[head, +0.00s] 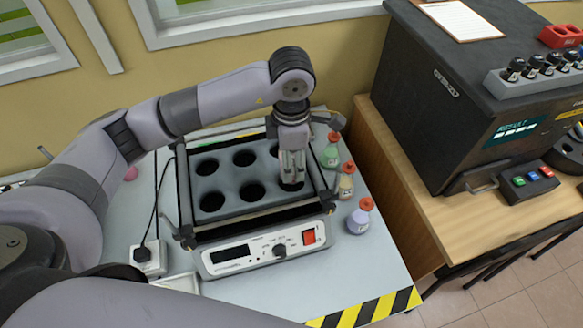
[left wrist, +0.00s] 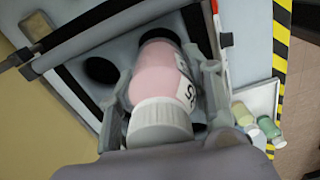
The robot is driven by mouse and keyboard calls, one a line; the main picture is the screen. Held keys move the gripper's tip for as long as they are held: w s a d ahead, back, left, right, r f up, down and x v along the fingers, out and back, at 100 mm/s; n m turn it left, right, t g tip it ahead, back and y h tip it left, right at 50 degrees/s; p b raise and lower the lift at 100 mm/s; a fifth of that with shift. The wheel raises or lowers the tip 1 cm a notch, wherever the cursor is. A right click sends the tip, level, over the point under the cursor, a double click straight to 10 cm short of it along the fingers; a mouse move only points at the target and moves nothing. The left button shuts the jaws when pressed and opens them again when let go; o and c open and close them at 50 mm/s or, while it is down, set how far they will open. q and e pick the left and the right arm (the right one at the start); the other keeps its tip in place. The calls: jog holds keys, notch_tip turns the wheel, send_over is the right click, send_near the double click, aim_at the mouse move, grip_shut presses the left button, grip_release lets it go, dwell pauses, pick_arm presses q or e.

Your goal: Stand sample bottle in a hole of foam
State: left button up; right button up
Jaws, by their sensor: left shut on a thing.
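The foam (head: 229,181) is a grey block with several dark round holes, held in a framed bench device. My left gripper (head: 291,178) points down over the front right hole of the foam. In the left wrist view, the gripper (left wrist: 172,88) is shut on the sample bottle (left wrist: 152,73), which is pink with a white cap and a dark-lettered label. The bottle's far end meets a hole in the foam; how deep it sits I cannot tell. In the head view the gripper mostly hides the bottle. My right gripper is not in view.
Red-capped bottles, green (head: 330,155), amber (head: 346,184) and lilac (head: 359,217), stand right of the device. The device's control panel (head: 265,250) faces the front. A black machine (head: 450,100) stands on the wooden table. A tray (left wrist: 262,98) holds small bottles in the wrist view.

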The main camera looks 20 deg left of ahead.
pick_arm(q)
jog(key=shift+f, duration=0.5)
notch_tip(320, 180, down, 3)
jog(key=shift+f+p, duration=0.2)
jog(key=shift+p, duration=0.35)
jog(key=shift+f, duration=0.25)
jog(key=shift+f+b, duration=0.25)
jog(key=shift+b, duration=0.1)
jog(key=o, duration=1.3)
jog(key=shift+r, duration=0.1)
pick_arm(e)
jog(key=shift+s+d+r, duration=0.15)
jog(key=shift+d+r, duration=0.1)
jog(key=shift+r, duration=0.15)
